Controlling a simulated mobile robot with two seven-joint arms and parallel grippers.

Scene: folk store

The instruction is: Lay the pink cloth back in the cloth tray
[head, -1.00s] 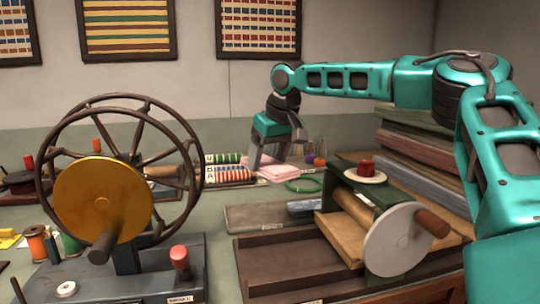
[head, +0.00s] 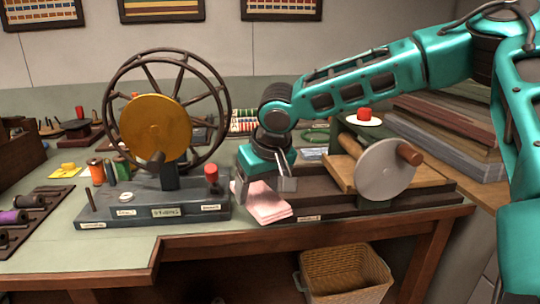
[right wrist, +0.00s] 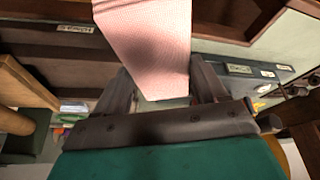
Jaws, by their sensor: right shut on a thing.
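The pink cloth (head: 264,206) is a folded, pale pink sheet at the left end of a long, low dark wooden tray (head: 345,207). I take this labelled tray to be the cloth tray. My right gripper (head: 264,187) is shut on the cloth from above. In the right wrist view, the cloth (right wrist: 150,45) reaches forward from between the fingers of the gripper (right wrist: 163,88). The cloth hides the tray's left end, and I cannot tell whether it touches the floor of the tray. My left gripper is not in view.
A winding wheel on a dark base (head: 150,213) stands close left of the cloth. Stacked boards (head: 450,125) are at the back right. A wicker basket (head: 345,275) sits below the tabletop.

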